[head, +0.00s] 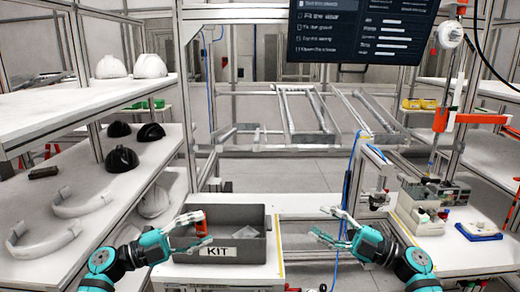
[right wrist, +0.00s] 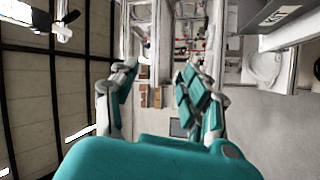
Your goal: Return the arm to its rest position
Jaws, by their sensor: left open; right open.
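My left gripper (head: 207,227) is open over the left end of the grey KIT bin (head: 252,253). A small red item (head: 201,222) shows between its fingers; I cannot tell whether it touches them. My right gripper (head: 319,221) is open and empty in front of the workbench frame, to the right of the bin and apart from it. In the right wrist view its two spread fingers (right wrist: 156,80) show with nothing between them. A pale, clear-looking piece (head: 232,246) lies in the bin.
White helmet shells (head: 150,67) and black shells (head: 121,159) stand on the left shelves (head: 60,108). Grey boxes (head: 434,192) and a blue tray (head: 478,231) sit on the right table. A screen (head: 358,32) hangs above. A blue cable (head: 350,190) hangs near my right gripper.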

